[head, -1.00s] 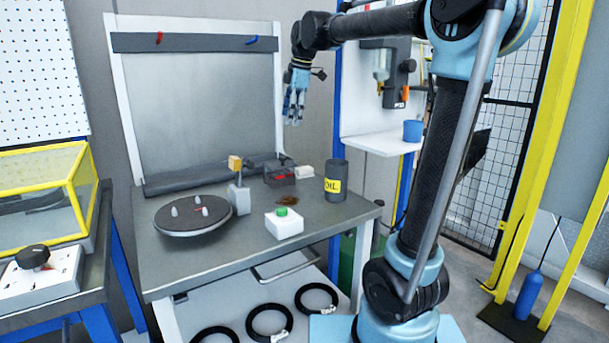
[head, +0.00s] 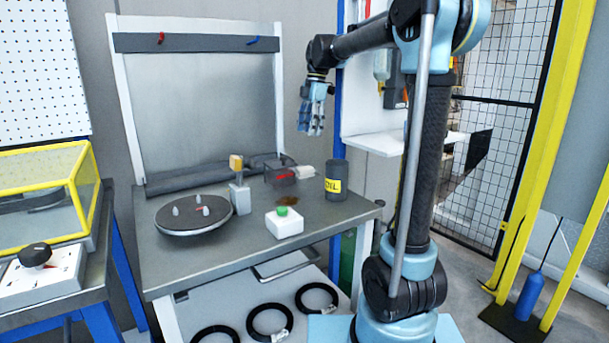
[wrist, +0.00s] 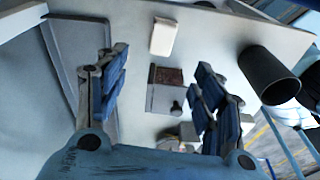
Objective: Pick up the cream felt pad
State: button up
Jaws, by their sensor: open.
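The cream felt pad (head: 305,172) is a small pale block lying at the back right of the workbench, beside a dark box. In the wrist view the pad (wrist: 163,37) lies flat on the bench top, beyond the fingertips and between their lines. My gripper (head: 311,131) hangs in the air above the back right of the bench, fingers pointing down and apart from the pad. In the wrist view my gripper (wrist: 163,65) has its blue-padded fingers spread wide with nothing between them.
The dark box (head: 280,175) with a red mark stands left of the pad. A round turntable (head: 194,215), a post with a yellow block (head: 238,190) and a white box with a green button (head: 284,222) stand farther left and forward.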

aim_at(305, 167)
jog(key=f, duration=0.5)
jog(key=a+f, duration=0.1)
jog(key=f, duration=0.3)
jog(key=s+f, duration=0.1)
jog(key=f, duration=0.4)
jog(key=shift+a+f, duration=0.25)
jog(key=shift+f, duration=0.05)
jog(key=c, duration=1.1)
